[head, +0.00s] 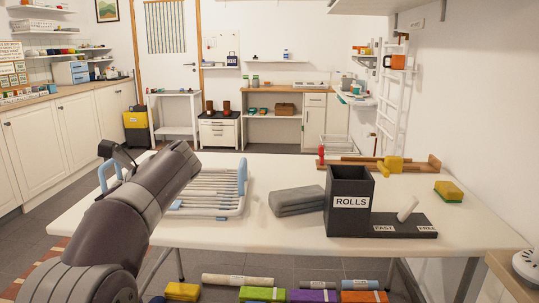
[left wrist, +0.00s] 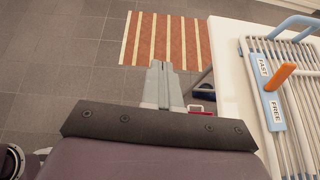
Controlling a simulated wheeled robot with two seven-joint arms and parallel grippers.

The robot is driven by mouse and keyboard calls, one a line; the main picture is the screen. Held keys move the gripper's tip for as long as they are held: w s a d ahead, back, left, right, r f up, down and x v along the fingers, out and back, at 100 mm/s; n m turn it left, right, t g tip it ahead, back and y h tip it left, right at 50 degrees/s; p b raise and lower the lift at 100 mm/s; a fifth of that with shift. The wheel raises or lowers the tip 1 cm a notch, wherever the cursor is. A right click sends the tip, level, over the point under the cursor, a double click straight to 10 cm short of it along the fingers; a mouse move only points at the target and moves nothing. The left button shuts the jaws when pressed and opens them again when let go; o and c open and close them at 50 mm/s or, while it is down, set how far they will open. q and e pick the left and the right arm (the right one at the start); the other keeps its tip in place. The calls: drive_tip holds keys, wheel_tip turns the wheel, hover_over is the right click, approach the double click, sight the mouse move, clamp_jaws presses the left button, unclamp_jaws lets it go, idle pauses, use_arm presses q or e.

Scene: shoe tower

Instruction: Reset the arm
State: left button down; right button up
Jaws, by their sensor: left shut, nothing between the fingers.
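My left arm comes in from the left in the head view and reaches over the table's left part. Its gripper end (head: 115,155) is small there, with the fingers hard to make out. In the left wrist view my left gripper (left wrist: 158,68) has its two grey fingers together with nothing between them. It is over the tiled floor, left of the white table edge, and touches nothing visible. My right gripper is in neither view.
On the white table (head: 448,230) are a rack with blue handles (head: 210,190), a folded grey cloth (head: 298,201), a dark ROLLS box (head: 349,182) and a yellow-green sponge (head: 448,190). In the wrist view the rack bears a FAST/FREE plate (left wrist: 269,105) with an orange lever (left wrist: 281,75).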

use_arm(q)
drive_tip(key=w+d+m+t+h, duration=0.1)
drive_tip(key=w+d+m+t, duration=0.3)
drive_tip(key=w+m+t, duration=1.3)
drive_tip(key=s+d+f+m+g+h, duration=0.3)
drive_tip(key=s+d+f+m+h, duration=0.25)
drive_tip(key=m, duration=0.55)
drive_tip(key=s+d+f+m+g+h, duration=0.25)
drive_tip(key=d+f+m+h, duration=0.3)
drive_tip(key=f+m, duration=0.45)
drive_tip(key=s+d+f+m+g+h, duration=0.1)
drive_tip(key=s+d+f+m+g, duration=0.1)
drive_tip(key=s+f+m+g, duration=0.6)
drive_tip(key=s+a+f+m+g+y, duration=0.1)
drive_tip(key=s+f+m+g, duration=0.2)
drive_tip(key=s, duration=0.8)
drive_tip(key=s+a+f+m+g, duration=0.15)
drive_tip(key=s+f+m, duration=0.3)
drive_tip(key=s, duration=0.55)
wheel_tip(320, 180, up, 35)
drive_tip(key=n+t+p, duration=0.1)
drive_tip(key=p, duration=3.3)
drive_tip(key=shift+w+f+p, duration=0.2)
drive_tip(key=shift+w+p, duration=0.1)
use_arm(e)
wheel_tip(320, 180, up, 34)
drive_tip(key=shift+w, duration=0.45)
